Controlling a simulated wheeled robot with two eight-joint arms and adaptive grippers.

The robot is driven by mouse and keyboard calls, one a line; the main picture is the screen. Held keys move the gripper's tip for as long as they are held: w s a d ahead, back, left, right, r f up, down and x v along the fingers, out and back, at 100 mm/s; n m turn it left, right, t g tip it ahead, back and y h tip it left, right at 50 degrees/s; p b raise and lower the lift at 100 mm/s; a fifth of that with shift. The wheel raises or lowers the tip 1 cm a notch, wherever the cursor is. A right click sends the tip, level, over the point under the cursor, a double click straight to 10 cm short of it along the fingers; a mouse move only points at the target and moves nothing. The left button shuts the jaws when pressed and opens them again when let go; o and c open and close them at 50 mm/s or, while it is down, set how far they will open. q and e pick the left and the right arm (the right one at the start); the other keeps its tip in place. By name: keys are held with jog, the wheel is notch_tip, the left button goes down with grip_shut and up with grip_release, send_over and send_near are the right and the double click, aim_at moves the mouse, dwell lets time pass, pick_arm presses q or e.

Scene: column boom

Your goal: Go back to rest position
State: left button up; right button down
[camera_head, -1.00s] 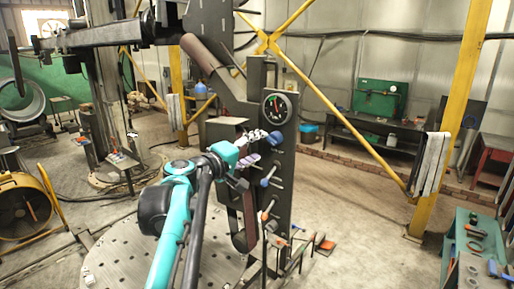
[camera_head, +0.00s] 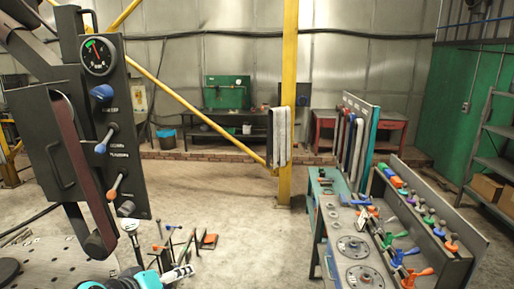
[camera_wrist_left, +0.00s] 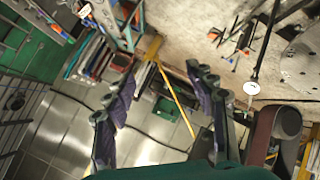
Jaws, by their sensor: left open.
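My left arm shows in teal at the bottom edge of the head view, with the left gripper (camera_head: 176,274) partly cut off by the frame, low in front of the control panel. In the left wrist view the two fingers of the left gripper (camera_wrist_left: 156,95) stand wide apart with dark purple pads. Nothing is between them. My right gripper is in neither current view.
A dark control panel (camera_head: 103,130) with a gauge (camera_head: 97,56) and levers stands close at left. A workbench (camera_head: 324,215) with a rack of coloured handles (camera_head: 425,222) stands at right. A yellow post (camera_head: 290,100) rises behind. Open concrete floor (camera_head: 235,200) lies between.

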pick_arm(q)
jog(key=s+f+m+g+y+b, duration=0.1)
jog(key=s+f+b, duration=0.2)
jog(key=f, duration=0.7)
jog(key=s+d+f+m+g+y+b, duration=0.1)
jog(key=s+f+b, duration=0.3)
jog(key=f, duration=0.5)
jog(key=s+f+m+g+y+b, duration=0.1)
jog(key=s+f+m+b, duration=0.2)
jog(key=f+b, duration=0.3)
notch_tip(320, 180, down, 5)
jog(key=shift+s+d+r, duration=0.2)
jog(key=shift+s+d, duration=0.15)
jog(key=shift+s, duration=0.3)
pick_arm(e)
notch_tip(320, 180, down, 16)
jog(key=shift+r, duration=0.25)
